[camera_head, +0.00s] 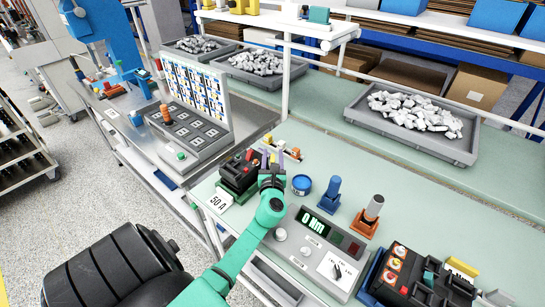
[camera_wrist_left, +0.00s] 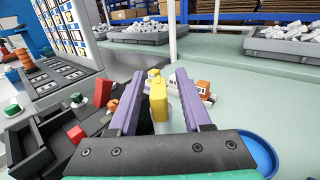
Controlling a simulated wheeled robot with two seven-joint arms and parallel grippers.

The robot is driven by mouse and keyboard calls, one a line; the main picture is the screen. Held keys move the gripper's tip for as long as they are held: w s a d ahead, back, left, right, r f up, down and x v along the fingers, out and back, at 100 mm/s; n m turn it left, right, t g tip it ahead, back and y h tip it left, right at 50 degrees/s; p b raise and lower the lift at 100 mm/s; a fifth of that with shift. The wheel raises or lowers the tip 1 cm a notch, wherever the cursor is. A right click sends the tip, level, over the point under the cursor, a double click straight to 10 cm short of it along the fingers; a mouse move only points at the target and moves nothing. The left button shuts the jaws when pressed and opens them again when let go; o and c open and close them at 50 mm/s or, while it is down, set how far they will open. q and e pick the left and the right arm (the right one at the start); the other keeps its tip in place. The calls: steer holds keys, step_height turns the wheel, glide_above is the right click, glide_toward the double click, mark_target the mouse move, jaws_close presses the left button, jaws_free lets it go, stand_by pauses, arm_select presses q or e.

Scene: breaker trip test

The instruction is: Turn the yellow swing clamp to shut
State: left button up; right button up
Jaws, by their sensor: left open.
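The yellow swing clamp (camera_wrist_left: 158,104) stands upright between the two purple fingers of my left gripper (camera_wrist_left: 158,95) in the left wrist view. The fingers are open, one on each side of it, with a gap showing at the right finger; contact at the left finger I cannot tell. In the head view my left gripper (camera_head: 274,158) is over the dark fixture (camera_head: 238,174) with a red part, by the "50 A" label (camera_head: 220,200). The gripper and arm hide most of the clamp there. My right gripper is not in view.
A blue round tin (camera_head: 302,184) is close to the right of the gripper. Small white and orange parts (camera_wrist_left: 202,88) lie just beyond the fingers. A grey meter box (camera_head: 318,250), blue stand (camera_head: 328,195) and orange-based stand (camera_head: 369,215) are further right.

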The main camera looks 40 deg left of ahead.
arm_select(q)
steer(key=b+v, duration=0.2)
steer(key=v, duration=1.1)
steer(key=shift+s+d, duration=0.2)
steer(key=shift+s, duration=0.05)
steer(key=shift+r, duration=0.1)
